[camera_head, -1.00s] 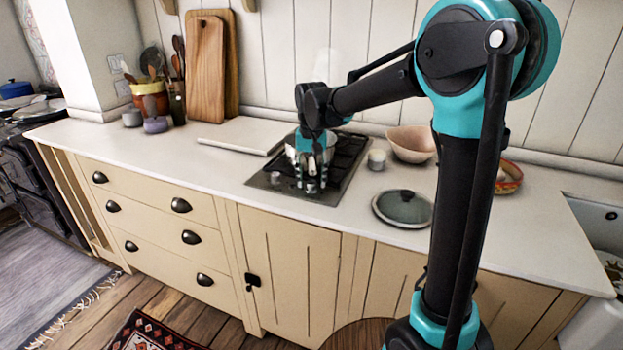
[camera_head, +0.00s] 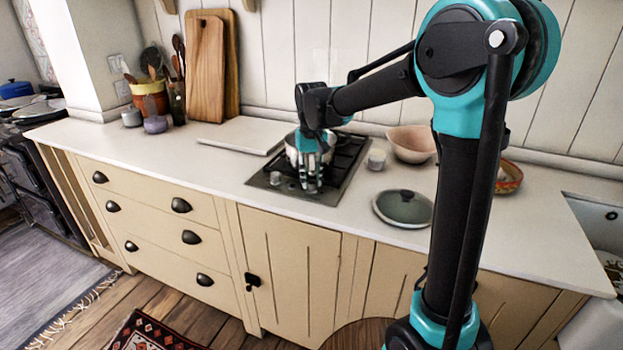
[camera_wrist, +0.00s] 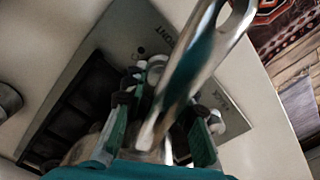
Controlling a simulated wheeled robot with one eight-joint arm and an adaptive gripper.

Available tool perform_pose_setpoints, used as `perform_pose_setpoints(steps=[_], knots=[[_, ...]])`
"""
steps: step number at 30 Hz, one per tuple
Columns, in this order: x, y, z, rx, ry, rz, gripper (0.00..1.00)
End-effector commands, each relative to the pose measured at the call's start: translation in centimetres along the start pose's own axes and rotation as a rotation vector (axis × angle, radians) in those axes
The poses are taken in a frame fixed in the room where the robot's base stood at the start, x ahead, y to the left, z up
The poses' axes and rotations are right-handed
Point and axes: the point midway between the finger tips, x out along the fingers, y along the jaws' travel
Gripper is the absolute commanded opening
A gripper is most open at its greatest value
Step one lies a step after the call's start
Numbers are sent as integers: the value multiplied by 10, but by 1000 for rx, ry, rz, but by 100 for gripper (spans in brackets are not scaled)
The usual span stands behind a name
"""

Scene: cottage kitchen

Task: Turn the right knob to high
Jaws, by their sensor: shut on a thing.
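The cooktop (camera_head: 262,181) is set in the counter, with a left knob (camera_head: 275,178) at its front edge. The fingers mostly hide that knob in the head view. In the wrist view a pale round knob (camera_wrist: 155,68) shows near the fingertips, beside printed lettering on the panel. The knob's setting cannot be read.
A metal pot (camera_head: 291,151) stands on the cooktop right behind my gripper. A white board (camera_head: 240,136) lies to the left. The counter's front left is clear.

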Motion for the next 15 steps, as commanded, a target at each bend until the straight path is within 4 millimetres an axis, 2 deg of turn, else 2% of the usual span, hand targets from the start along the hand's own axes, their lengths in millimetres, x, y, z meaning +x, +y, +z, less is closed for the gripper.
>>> perform_pose_setpoints(steps=[11, 12, 15], knots=[[0, 0, 0, -34, 0, 0, 0], [0, 0, 0, -34, 0, 0, 32], [0, 0, 0, -33, 0, 0, 44]])
